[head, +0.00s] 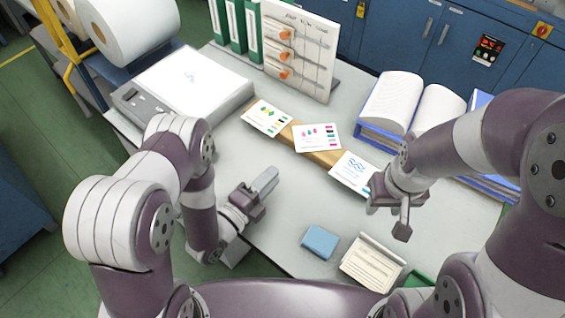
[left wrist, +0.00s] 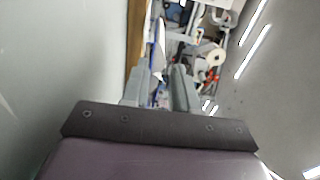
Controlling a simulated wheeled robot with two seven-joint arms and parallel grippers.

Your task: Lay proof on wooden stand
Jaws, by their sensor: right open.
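A long wooden stand (head: 327,157) lies across the grey table. Three white printed proofs rest along it: a left one with yellow and green marks (head: 267,118), a middle one with pink and green drops (head: 317,137), and a right one with blue waves (head: 354,172). My right gripper (head: 388,218) is open and empty, just right of and nearer than the blue-wave proof; its arm covers the stand's right end. My left gripper (head: 265,182) is over the table's near left part, empty, clear of the proofs. In the left wrist view its fingers (left wrist: 163,88) stand apart.
A blue block (head: 320,242) and a cream paper pad (head: 372,262) lie near the front edge. A flat grey device (head: 185,88) stands at left, green binders (head: 228,25) and a white board (head: 300,50) behind. An open book (head: 410,105) is at right.

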